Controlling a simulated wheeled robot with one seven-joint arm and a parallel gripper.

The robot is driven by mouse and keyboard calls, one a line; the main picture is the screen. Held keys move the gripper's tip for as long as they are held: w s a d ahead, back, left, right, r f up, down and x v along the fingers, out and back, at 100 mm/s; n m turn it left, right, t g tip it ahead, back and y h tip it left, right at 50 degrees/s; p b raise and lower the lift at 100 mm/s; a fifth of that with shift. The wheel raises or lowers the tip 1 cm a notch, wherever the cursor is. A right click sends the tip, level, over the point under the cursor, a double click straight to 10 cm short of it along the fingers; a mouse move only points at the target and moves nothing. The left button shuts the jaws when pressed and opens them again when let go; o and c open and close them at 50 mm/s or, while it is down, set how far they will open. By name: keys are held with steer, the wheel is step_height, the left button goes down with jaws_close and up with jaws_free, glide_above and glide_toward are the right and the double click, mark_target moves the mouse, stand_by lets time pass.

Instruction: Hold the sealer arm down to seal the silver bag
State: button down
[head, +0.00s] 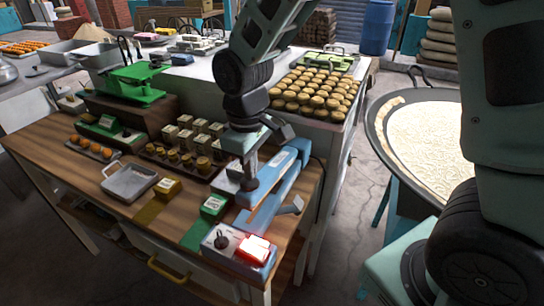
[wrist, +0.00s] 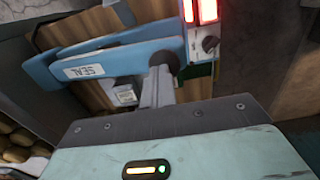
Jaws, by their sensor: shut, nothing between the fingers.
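The blue sealer (head: 270,208) stands at the right end of the wooden table. Its arm, with a SEAL label, crosses the wrist view (wrist: 110,66). My gripper (head: 249,186) is shut, pointing down at the sealer's near end. In the wrist view its fingertips (wrist: 164,62) overlap the near end of the blue arm; they look at or very near contact. I cannot tell how far down the arm is. A red light glows on the sealer's front box (head: 254,248), beside a dark knob (head: 221,242). I cannot clearly make out the silver bag; my gripper and the sealer may hide it.
Round pastries (head: 315,95) cover the counter behind. A large pan (head: 425,135) is at right.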

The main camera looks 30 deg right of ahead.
mark_target(247, 182)
steer(key=shift+s+a+f+b, duration=0.15)
steer(key=shift+a+f+b, duration=0.2)
steer(key=shift+f, duration=0.3)
steer(key=shift+s+a+f+b, duration=0.15)
steer(key=shift+f+b, duration=0.25)
steer(key=shift+f, duration=0.25)
steer(key=shift+f, duration=0.1)
steer(key=shift+s+a+f+b, duration=0.1)
steer(key=shift+f+b, duration=0.35)
steer(key=shift+f, duration=0.15)
steer(key=shift+s+a+f+b, duration=0.1)
steer(key=shift+f+b, duration=0.3)
steer(key=shift+f, duration=0.25)
stand_by(1.7)
step_height(247, 182, up, 15)
steer(key=p, duration=1.3)
stand_by(0.5)
stand_by(0.4)
